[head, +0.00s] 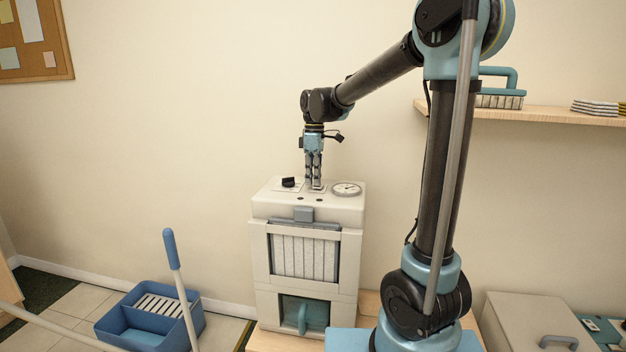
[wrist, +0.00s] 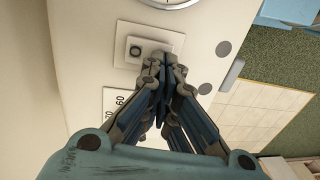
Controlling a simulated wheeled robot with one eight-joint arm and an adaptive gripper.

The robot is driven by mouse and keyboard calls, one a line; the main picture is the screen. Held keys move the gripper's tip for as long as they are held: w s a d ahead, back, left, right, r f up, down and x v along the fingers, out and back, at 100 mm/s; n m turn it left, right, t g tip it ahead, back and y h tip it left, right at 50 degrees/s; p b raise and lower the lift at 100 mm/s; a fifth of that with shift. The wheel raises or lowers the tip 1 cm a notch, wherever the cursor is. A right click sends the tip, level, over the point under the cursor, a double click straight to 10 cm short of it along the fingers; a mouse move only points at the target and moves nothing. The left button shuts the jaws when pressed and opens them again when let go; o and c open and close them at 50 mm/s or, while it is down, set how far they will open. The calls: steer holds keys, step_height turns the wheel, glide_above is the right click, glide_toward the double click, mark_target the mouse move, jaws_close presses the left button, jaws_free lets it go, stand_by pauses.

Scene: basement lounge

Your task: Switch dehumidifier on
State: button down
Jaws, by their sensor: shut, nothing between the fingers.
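The dehumidifier (head: 256,240) is a cream box standing against the wall, with a ribbed filter in front and a tank window below. Its top carries a black knob (head: 289,182), a round gauge (head: 345,189) and a switch, which shows in the wrist view as a pale rocker (wrist: 136,49) with a dark ring mark on a white plate (wrist: 122,29). My gripper (head: 315,186) points straight down at the top, between knob and gauge. In the wrist view its closed fingertips (wrist: 164,62) cover the other end of the rocker. I cannot tell whether they touch it.
A blue bucket (head: 125,325) with a mop handle (head: 180,280) stands on the floor at left. A shelf (head: 545,114) with a brush and a stack hangs at right. A grey box (head: 525,315) sits at lower right. Two dark round spots (wrist: 223,48) lie beside the switch.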

steer(key=shift+s+f+t, duration=0.2)
steer(key=shift+f+t, duration=0.1)
steer(key=shift+w, duration=0.25)
steer(key=shift+w+d+r, duration=0.1)
steer(key=shift+w+r, duration=0.15)
steer(key=shift+w, duration=0.3)
step_height(320, 180, up, 14)
steer(key=s, duration=0.1)
steer(key=shift+s, duration=0.3)
stand_by(0.3)
steer(key=shift+f, duration=0.1)
